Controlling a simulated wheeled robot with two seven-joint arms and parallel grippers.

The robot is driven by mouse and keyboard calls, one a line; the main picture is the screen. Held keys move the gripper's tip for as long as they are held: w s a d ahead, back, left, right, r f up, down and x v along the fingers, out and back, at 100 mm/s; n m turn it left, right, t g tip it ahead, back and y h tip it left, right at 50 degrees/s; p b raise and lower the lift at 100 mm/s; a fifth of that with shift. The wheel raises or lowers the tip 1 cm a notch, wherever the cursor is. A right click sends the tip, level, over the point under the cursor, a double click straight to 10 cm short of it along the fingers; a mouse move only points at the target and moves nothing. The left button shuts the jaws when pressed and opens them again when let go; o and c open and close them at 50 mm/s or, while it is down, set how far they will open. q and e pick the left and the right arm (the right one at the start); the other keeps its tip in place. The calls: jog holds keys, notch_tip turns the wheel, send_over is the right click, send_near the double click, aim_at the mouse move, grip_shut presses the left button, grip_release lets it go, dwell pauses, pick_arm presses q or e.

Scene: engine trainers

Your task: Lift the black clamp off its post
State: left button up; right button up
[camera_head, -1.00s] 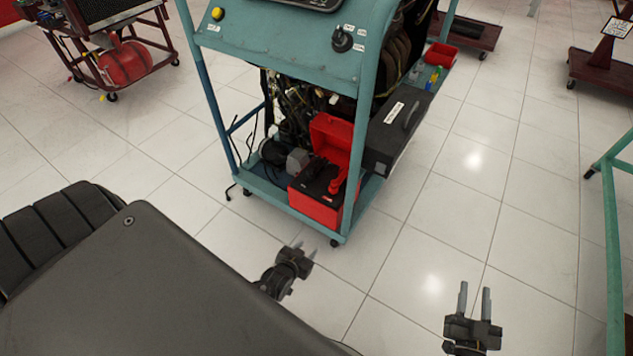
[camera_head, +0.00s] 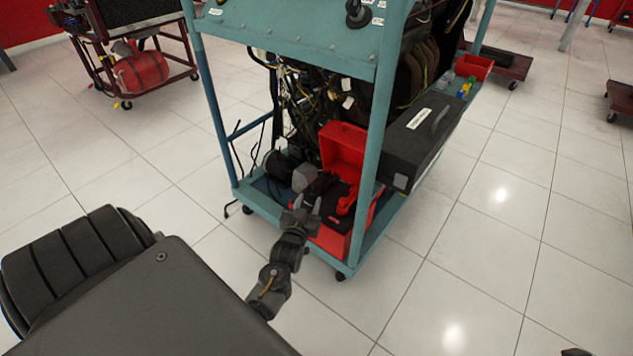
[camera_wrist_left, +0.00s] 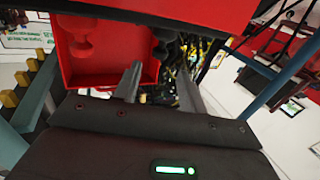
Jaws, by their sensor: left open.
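A red battery box (camera_head: 327,241) stands with its lid raised on the lower shelf of the teal engine stand. On the battery top a dark shape (camera_head: 322,184), likely the black clamp, lies left of a red clamp (camera_head: 347,201). The post under the dark shape is hidden. My left gripper (camera_head: 306,206) is open and empty at the box's front left corner, its fingers pointing toward the box. In the left wrist view its two fingers (camera_wrist_left: 160,86) are apart, with red box parts around them. My right gripper is not in view.
The teal stand's front upright (camera_head: 370,165) rises just right of the box. A black case (camera_head: 407,155) sits right of it. White floor is clear in front and to the right.

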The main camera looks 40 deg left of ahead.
aim_at(315, 188)
pick_arm(q)
jog(key=b+x, duration=0.2)
jog(key=x, duration=0.6)
jog(key=shift+d, duration=0.1)
grip_shut()
